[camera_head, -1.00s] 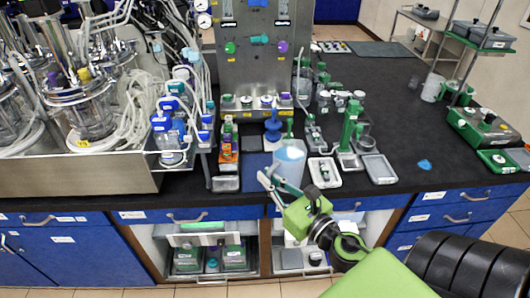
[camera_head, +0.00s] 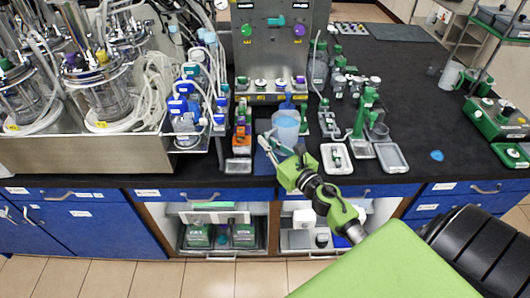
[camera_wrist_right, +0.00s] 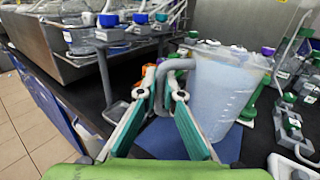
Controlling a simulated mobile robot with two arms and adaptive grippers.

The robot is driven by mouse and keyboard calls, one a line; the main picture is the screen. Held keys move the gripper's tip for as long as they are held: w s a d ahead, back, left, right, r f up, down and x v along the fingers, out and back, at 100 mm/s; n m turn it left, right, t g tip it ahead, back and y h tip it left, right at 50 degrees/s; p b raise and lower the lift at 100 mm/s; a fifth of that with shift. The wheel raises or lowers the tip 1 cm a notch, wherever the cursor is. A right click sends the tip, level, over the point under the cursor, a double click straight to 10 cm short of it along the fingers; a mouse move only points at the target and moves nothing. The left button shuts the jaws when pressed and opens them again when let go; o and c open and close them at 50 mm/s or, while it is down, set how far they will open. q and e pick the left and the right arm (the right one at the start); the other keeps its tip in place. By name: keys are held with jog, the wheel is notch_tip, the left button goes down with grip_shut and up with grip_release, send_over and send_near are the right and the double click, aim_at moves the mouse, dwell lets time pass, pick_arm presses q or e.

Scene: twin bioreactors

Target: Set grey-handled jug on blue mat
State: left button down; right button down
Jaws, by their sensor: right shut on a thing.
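The jug (camera_head: 286,128) is translucent, with pale bluish contents and a grey handle. It appears upright at the bench's front middle. In the right wrist view the jug (camera_wrist_right: 222,95) fills the centre right, with its grey handle (camera_wrist_right: 180,64) toward me. My right gripper (camera_head: 268,152) is shut on the handle; its fingers also show in the wrist view (camera_wrist_right: 165,92). The blue mat (camera_wrist_right: 168,140) shows below and beside the jug, partly hidden by my fingers. I cannot tell whether the jug's base touches it. My left gripper is not in view.
A blue funnel-like item (camera_head: 287,103) stands close behind the jug. Orange and green bottles (camera_head: 241,138) stand left of it. A white tray (camera_head: 336,158) and green stand (camera_head: 365,110) are to the right. The bench's right middle is mostly clear.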

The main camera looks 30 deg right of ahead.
jog(key=shift+w+d+f+b, duration=0.15)
jog(key=shift+w+f, duration=0.25)
jog(key=shift+f, duration=0.55)
jog(key=shift+w+d+f+b, duration=0.15)
jog(key=shift+w+f, duration=0.3)
jog(key=shift+f, duration=0.45)
jog(key=shift+w+f+b, duration=0.2)
jog(key=shift+w+f, duration=0.2)
jog(key=shift+f, duration=0.55)
jog(key=shift+f, duration=0.15)
jog(key=c, duration=2.2)
grip_release()
jog(key=shift+s, duration=0.1)
